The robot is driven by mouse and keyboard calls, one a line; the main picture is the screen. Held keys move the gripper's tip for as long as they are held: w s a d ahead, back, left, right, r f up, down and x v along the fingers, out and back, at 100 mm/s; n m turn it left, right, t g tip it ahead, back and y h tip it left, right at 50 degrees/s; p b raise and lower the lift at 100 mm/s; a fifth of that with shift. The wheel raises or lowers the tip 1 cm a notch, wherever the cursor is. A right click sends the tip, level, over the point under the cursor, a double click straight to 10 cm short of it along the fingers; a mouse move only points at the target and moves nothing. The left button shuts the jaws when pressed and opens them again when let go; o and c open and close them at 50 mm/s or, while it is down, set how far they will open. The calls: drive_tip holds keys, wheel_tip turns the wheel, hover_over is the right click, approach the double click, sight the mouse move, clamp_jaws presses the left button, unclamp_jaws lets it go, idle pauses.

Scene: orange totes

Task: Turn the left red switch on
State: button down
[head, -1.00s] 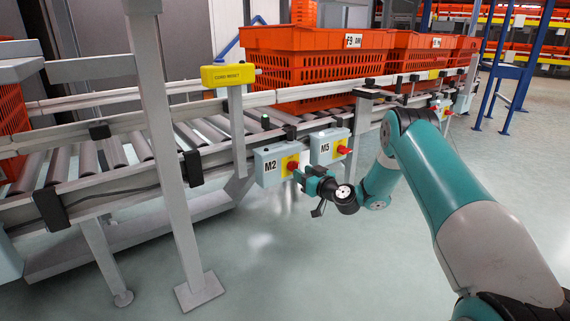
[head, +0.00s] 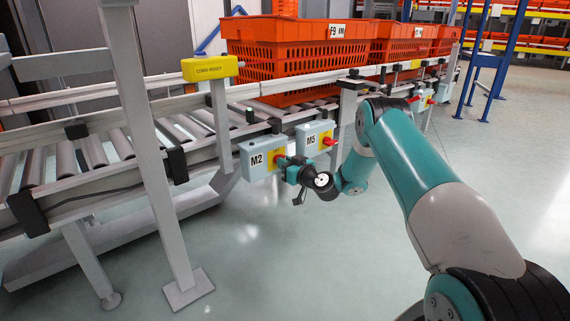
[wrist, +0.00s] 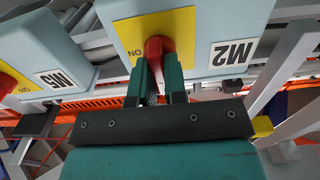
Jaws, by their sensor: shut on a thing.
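The left red switch (wrist: 154,47) sits on a yellow plate on the pale blue M2 box (wrist: 190,75). In the wrist view the box looks upside down, with "ON" printed beside the switch. My gripper (wrist: 157,78) is shut on this switch, its two teal fingers on either side of the knob. In the head view the M2 box (head: 252,158) hangs on the conveyor's near side. There my gripper (head: 285,165) reaches its right front, and the switch is mostly hidden behind the fingers.
The M5 box (head: 309,136) with its own red switch (head: 329,142) is just right of M2. A yellow reset box (head: 210,68) stands on a post at left. Orange totes (head: 285,75) rest on the rollers behind. The floor (head: 270,270) in front is clear.

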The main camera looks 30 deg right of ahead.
drive_tip(key=m+p, duration=0.2)
drive_tip(key=m, duration=0.2)
drive_tip(key=shift+d+r+m+p, duration=0.1)
drive_tip(key=shift+m+p, duration=0.2)
drive_tip(key=shift+m, duration=0.1)
drive_tip(key=m+p, duration=0.2)
drive_tip(key=m, duration=0.2)
drive_tip(key=shift+m, duration=0.3)
drive_tip(key=shift+d+f+m+p, duration=0.1)
drive_tip(key=shift+m+p, duration=0.65)
drive_tip(key=shift+m, duration=1.4)
drive_tip(key=shift+f+m+p, duration=0.1)
drive_tip(key=shift+m+p, duration=0.6)
drive_tip(key=shift+m, duration=1.45)
drive_tip(key=c, duration=1.2)
unclamp_jaws()
drive_tip(key=shift+o, duration=0.2)
